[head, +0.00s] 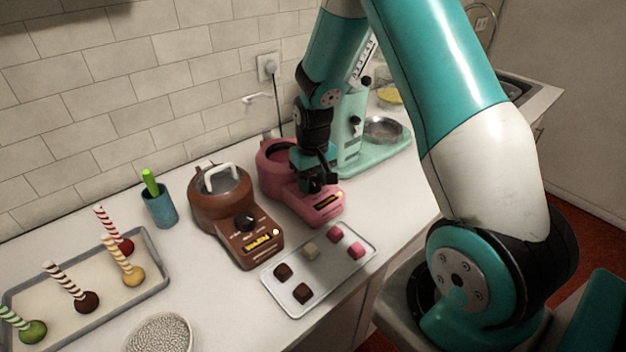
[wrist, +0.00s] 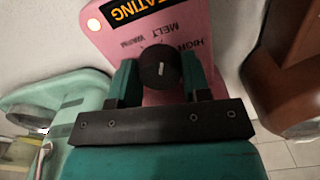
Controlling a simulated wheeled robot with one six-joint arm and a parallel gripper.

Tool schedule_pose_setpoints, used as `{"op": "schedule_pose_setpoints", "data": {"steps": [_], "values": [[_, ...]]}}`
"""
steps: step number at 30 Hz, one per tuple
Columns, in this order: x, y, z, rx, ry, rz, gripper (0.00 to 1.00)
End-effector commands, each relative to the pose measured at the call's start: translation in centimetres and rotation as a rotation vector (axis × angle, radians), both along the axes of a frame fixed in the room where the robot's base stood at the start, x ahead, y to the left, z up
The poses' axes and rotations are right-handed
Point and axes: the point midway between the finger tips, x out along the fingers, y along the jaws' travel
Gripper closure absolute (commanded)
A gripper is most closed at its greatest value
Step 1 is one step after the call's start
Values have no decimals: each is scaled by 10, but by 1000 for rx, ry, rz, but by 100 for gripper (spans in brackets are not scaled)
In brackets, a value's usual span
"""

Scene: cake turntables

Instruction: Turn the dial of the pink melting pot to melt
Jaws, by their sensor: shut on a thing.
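The pink melting pot (head: 323,208) stands on the white counter, its control panel facing the front. In the wrist view the pink panel (wrist: 105,32) carries the words WARM, MELT and HIGH around a black dial (wrist: 160,66). The dial's short white mark runs roughly up and down the picture; I cannot tell for sure which word it lines up with. My gripper (wrist: 159,72) is shut on the dial, a teal finger on each side of it. In the head view my gripper (head: 317,183) covers the dial.
A brown melting pot (head: 222,215) stands close on the left. A mint stand mixer (head: 375,150) is behind on the right. A tray (head: 318,284) with several candy pieces lies in front. Cake pops stand on another tray (head: 150,293) at the left.

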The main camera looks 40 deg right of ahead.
Motion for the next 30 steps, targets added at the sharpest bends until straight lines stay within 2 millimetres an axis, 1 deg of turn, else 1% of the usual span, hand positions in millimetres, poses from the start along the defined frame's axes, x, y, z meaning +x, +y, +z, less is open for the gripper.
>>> {"op": "schedule_pose_setpoints", "data": {"steps": [2,3,4,12,14,17,20,30], "values": [[1,0,1,-2,-4,0,80],[1,0,1,-2,-4,0,47],[1,0,1,-2,-4,0,45],[1,0,1,0,-3,1,45],[1,0,4,-1,-4,1,45],[2,0,16,-1,-6,1,45],[2,0,35,-2,-10,1,45],[1,0,122,-2,-9,1,45]]}}
